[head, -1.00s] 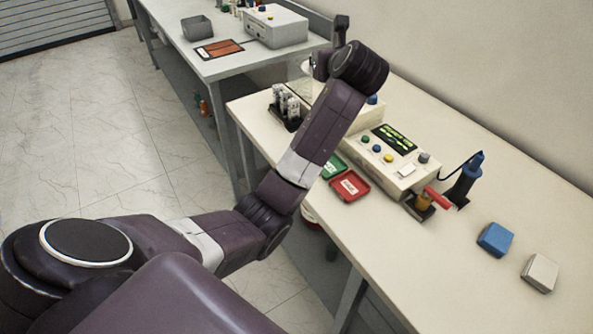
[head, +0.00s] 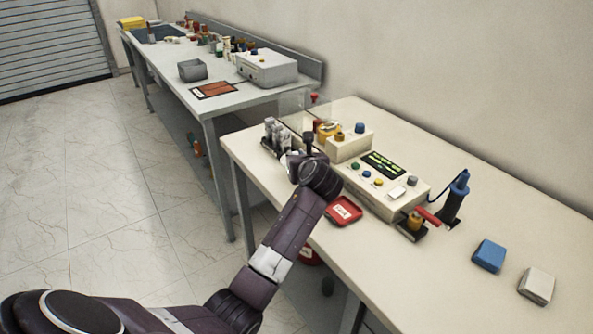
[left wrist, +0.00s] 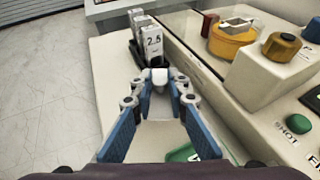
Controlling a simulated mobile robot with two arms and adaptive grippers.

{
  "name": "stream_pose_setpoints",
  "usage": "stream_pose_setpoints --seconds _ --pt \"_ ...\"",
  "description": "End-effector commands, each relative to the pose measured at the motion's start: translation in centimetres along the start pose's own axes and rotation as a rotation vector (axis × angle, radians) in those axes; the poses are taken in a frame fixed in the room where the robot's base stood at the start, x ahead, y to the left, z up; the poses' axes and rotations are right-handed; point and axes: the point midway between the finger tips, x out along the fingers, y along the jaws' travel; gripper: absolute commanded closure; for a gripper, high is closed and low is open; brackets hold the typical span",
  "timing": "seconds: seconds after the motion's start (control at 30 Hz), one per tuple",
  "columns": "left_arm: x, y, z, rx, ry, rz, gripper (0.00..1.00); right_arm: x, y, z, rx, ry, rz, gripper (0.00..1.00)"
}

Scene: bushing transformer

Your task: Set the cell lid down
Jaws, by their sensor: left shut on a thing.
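My left gripper (head: 292,162) is low over the left end of the near bench, in front of the black vial rack (head: 283,151). Its fingers are mostly hidden by my wrist in the head view. In the left wrist view, its blue-padded fingers (left wrist: 158,82) are shut on a small pale piece (left wrist: 158,76), apparently the cell lid; the rest of it is hard to make out. The yellow test cell (head: 328,130) stands on the tester to the right, and also shows in the left wrist view (left wrist: 232,40). My right gripper is not in view.
The tester (head: 375,180) has buttons and a display. A clear panel stands beside the cell. A blue block (head: 489,256) and a pale block (head: 537,286) lie to the right.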

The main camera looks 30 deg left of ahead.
Motion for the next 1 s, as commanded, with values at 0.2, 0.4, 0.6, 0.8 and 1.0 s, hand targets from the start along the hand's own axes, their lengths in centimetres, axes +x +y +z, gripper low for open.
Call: stream_pose_setpoints --seconds 0.2,0.4,0.6,0.8,1.0 --pt "0.6 0.0 -1.5 0.001 0.002 0.0 1.0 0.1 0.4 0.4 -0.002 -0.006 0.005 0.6" --pt "1.8 0.0 -4.3 0.001 0.003 0.001 1.0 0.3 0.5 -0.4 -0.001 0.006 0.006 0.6" --pt "1.9 0.0 -4.6 -0.001 -0.002 0.0 1.0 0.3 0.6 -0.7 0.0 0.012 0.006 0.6" --pt "2.0 0.0 -4.8 0.001 -0.001 0.0 1.0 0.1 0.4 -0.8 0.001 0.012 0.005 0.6" --pt "2.0 0.0 -4.9 -0.001 -0.001 0.0 0.68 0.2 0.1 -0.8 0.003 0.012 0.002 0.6"
